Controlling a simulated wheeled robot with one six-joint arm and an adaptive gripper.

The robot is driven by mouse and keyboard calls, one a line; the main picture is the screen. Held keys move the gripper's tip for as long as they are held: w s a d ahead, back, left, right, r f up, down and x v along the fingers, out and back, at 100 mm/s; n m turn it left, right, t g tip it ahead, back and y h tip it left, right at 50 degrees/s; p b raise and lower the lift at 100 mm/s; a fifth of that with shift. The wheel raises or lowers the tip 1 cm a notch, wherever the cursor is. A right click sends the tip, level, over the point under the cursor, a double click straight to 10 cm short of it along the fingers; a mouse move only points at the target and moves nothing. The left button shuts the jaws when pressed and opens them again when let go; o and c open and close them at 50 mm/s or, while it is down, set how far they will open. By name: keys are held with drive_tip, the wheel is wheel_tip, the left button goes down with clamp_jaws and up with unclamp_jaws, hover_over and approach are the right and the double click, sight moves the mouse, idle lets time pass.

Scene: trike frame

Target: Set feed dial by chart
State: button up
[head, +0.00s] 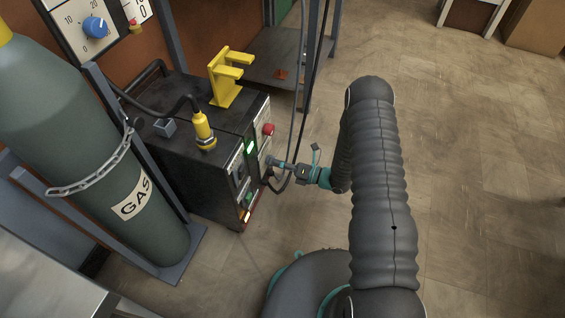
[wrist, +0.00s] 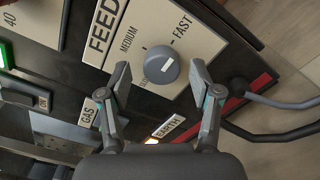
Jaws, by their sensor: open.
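The feed dial is a round grey-blue knob (wrist: 161,66) on a cream plate (wrist: 205,42) marked FEED, MEDIUM and FAST, with a third label partly covered. A short pale mark shows on the knob; which label it points to is hard to tell. My gripper (wrist: 160,75) is open, one finger on each side of the knob, and I cannot tell if either touches it. In the head view my gripper (head: 291,168) is at the front of the dark machine (head: 190,160), with the dial too small or hidden there to make out.
A green light (head: 251,147), a red button (head: 268,129) and GAS (wrist: 89,112) and EARTH (wrist: 167,128) labels are near the dial. Cables pass beside it. A chained gas cylinder (head: 100,150) stands left of the machine. Open floor (head: 480,180) lies to the right.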

drive_tip(key=shift+w+a, duration=0.15)
drive_tip(key=shift+a, duration=0.2)
